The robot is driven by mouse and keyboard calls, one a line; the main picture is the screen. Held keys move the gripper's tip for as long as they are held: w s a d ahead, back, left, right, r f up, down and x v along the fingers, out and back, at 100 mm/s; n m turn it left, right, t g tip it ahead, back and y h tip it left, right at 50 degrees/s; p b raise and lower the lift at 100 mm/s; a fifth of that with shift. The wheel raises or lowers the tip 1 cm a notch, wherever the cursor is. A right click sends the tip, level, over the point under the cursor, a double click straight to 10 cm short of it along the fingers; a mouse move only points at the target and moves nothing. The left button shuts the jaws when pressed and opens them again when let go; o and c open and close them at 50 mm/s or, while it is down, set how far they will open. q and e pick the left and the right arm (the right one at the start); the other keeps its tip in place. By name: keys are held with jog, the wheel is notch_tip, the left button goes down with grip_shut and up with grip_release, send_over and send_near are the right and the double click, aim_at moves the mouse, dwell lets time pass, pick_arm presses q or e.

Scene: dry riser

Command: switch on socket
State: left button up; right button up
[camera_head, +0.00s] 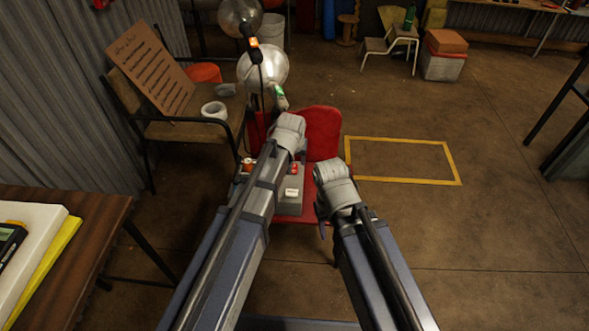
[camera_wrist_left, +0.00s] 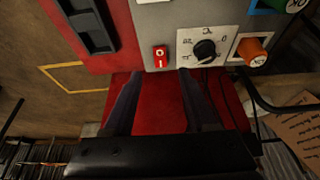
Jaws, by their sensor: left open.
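In the left wrist view, a small red rocker switch (camera_wrist_left: 160,57) sits on the light grey face of a box (camera_wrist_left: 183,18). My left gripper (camera_wrist_left: 160,75) is open and empty, with its two dark fingers pointing at the switch, one to each side of it. I cannot tell whether they touch the panel. In the head view the grey box (camera_head: 289,208) stands on a red seat, partly hidden by my left arm. The left fingers are hidden there behind the wrist. My right wrist shows right of the box, but its finger state cannot be made out.
A red chair back (camera_head: 322,130) rises behind the box. A chair with a brown board (camera_head: 150,66) stands left. Floor inside the yellow outline (camera_head: 402,160) is clear.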

aim_at(295, 168)
pick_arm(q)
jog(key=b+x, duration=0.5)
jog(key=x, duration=0.1)
jog(key=shift+w+f, duration=0.1)
jog(key=shift+f, duration=0.2)
grip_shut()
jog(key=shift+r, duration=0.1)
